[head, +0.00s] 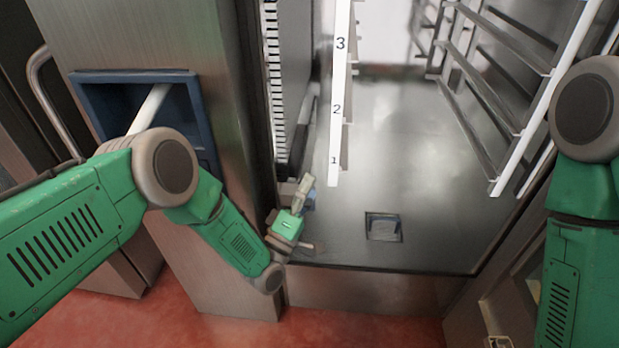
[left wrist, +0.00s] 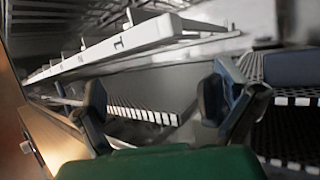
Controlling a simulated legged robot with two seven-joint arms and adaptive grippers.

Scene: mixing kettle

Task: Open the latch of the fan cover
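The fan cover (head: 292,85) appears to be the tall grey panel with a slotted edge on the left inner wall of the open steel cabinet. Its slotted strip (left wrist: 140,115) also shows in the left wrist view. I cannot make out its latch clearly in either view. My left gripper (head: 303,190) is low at the front left of the cabinet, near the foot of the panel. In the left wrist view its two fingers (left wrist: 153,98) are well apart, with nothing visibly held between them. My right arm is at the right edge, its gripper out of view.
A white rack rail numbered 1 to 3 (head: 339,100) stands just right of my left gripper. Another rack (head: 500,100) is on the right. The cabinet floor (head: 400,160) is clear except for a square drain (head: 384,227). A blue-framed recess (head: 135,78) is at left.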

